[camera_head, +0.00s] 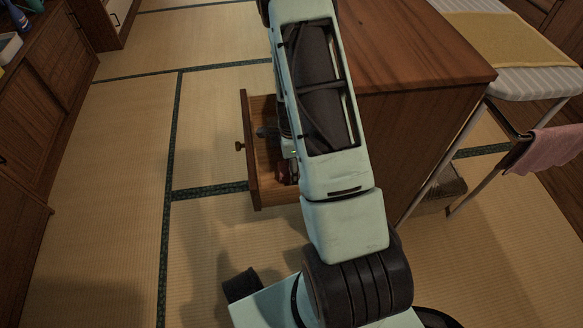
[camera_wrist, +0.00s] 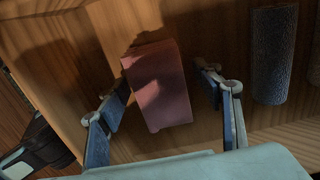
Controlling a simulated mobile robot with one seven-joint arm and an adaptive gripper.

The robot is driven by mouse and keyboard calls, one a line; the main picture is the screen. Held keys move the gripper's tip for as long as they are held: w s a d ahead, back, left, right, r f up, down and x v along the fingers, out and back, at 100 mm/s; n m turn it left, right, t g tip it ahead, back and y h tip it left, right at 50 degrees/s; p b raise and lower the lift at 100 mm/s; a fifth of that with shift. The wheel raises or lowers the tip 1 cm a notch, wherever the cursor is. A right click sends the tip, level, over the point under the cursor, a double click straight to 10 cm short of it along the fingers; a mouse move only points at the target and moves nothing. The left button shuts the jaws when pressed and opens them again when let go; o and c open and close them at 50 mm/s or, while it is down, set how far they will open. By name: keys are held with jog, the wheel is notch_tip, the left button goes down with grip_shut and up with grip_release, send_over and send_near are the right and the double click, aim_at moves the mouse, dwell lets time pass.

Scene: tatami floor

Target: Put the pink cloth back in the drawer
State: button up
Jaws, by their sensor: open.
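A pink cloth (camera_head: 548,148) hangs over a rail at the end of the ironing board on the right, far from my gripper. The wooden drawer (camera_head: 249,150) is pulled open from the cabinet's left side. In the wrist view, my gripper (camera_wrist: 165,78) is open over the drawer's wooden inside (camera_wrist: 110,25). A dull pink block-shaped item (camera_wrist: 158,88) lies between its spread fingers, with gaps on both sides. I cannot tell whether it is folded cloth or a solid block. In the head view my arm hides most of the drawer and gripper.
A dark textured cylinder (camera_wrist: 273,55) lies in the drawer right of the gripper. The wooden cabinet (camera_head: 425,125) stands right of my arm. The ironing board (camera_head: 545,85) carries a yellow cloth (camera_head: 500,38). Tatami floor (camera_head: 120,130) is clear left of the drawer.

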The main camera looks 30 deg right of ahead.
notch_tip(320, 180, up, 12)
jog(key=p, duration=0.4)
dwell(0.3)
